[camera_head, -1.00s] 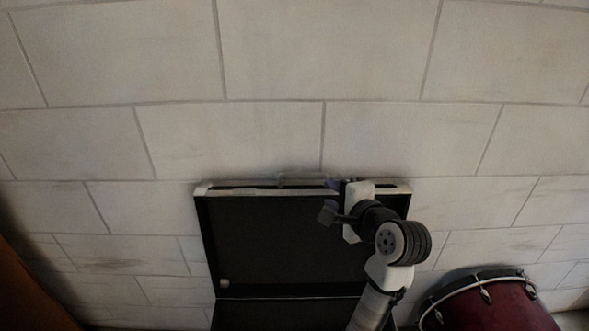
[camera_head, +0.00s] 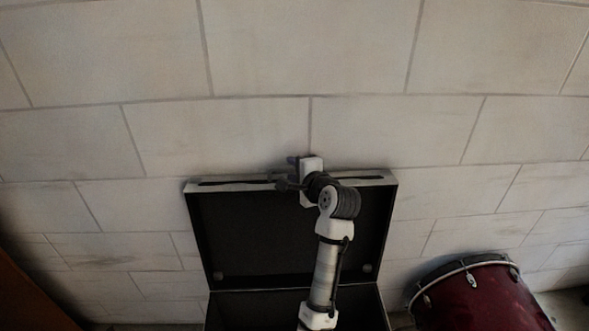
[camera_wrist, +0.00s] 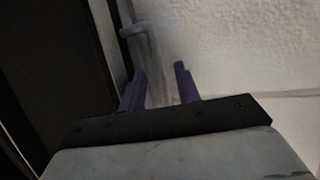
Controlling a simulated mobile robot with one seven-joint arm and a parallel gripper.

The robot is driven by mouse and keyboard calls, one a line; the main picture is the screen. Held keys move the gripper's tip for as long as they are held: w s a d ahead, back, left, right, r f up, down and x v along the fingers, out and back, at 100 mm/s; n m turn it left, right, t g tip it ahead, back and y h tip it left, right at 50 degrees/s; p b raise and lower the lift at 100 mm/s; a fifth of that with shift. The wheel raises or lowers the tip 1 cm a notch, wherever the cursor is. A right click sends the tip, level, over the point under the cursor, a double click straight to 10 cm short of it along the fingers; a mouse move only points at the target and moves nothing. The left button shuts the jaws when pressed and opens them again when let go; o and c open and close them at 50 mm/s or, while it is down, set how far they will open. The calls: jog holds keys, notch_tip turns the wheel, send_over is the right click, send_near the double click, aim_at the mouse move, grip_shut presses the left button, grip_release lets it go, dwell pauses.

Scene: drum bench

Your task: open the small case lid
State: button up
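The case is dark inside with a pale edge. Its lid (camera_head: 245,235) stands raised, close to upright, in front of the wall. The case's lower part (camera_head: 250,310) is partly cut off at the bottom of the head view. My gripper (camera_head: 292,160) is at the lid's top edge, near its middle, and my arm covers part of the lid. In the wrist view, my gripper's purple fingers (camera_wrist: 160,68) are apart with nothing clearly between them. A grey handle-like piece (camera_wrist: 140,32) lies just beyond the fingertips. I cannot tell whether they touch it.
A pale block wall (camera_head: 260,50) rises right behind the lid. A red drum (camera_head: 480,300) with a metal rim stands at the lower right. A brown surface (camera_head: 25,290) shows at the lower left edge.

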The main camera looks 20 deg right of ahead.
grip_shut()
dwell(0.4)
